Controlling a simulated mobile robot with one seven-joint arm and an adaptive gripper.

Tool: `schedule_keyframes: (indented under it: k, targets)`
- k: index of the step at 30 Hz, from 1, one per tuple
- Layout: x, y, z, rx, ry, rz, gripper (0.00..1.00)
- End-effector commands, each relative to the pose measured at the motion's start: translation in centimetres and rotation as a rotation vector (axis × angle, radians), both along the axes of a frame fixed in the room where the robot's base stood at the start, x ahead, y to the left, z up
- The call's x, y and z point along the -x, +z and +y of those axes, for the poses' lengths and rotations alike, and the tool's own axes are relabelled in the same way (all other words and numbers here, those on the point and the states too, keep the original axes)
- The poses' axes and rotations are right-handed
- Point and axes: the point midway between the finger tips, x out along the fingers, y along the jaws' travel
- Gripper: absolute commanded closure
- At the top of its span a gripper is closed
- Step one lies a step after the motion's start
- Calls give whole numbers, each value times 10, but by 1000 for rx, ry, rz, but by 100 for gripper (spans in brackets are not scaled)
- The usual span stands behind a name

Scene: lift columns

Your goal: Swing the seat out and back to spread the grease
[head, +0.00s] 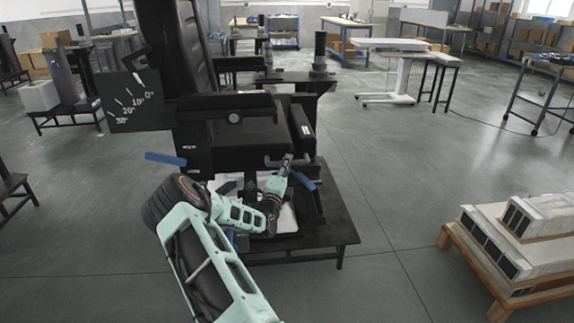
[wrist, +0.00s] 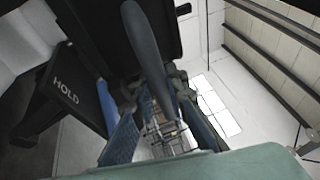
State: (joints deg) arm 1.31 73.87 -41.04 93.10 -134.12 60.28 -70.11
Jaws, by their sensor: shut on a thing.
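The black padded seat (head: 245,135) is mounted on a dark low platform (head: 320,240). A grey handle bar (head: 274,161) sticks out at the seat's front. My gripper (head: 287,165) reaches up from below and is shut on this bar. In the wrist view the dark rounded bar (wrist: 145,45) runs down between the fingers of my gripper (wrist: 165,125). A dark panel marked HOLD (wrist: 70,85) with a blue edge is beside it. An angle-scale plate (head: 137,102) with degree marks stands at the seat's left. The grease is not visible.
Blue levers show left of the seat (head: 165,158) and right of my gripper (head: 304,181). A pallet with long pale boxes (head: 510,240) is at the lower right. A black low table (head: 65,115) stands at the left.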

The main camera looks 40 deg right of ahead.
Motion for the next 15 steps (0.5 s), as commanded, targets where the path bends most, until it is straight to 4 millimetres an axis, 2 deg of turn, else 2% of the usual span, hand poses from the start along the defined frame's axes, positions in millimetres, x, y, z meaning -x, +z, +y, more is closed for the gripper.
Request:
schedule_keyframes:
  k: [1,11,12,15]
  targets:
    - [3,2,-5,2,-7,-1,100]
    - [4,4,-7,4,-10,-2,100]
    - [4,4,-7,4,-10,-2,84]
    - [4,3,-6,4,-9,-2,73]
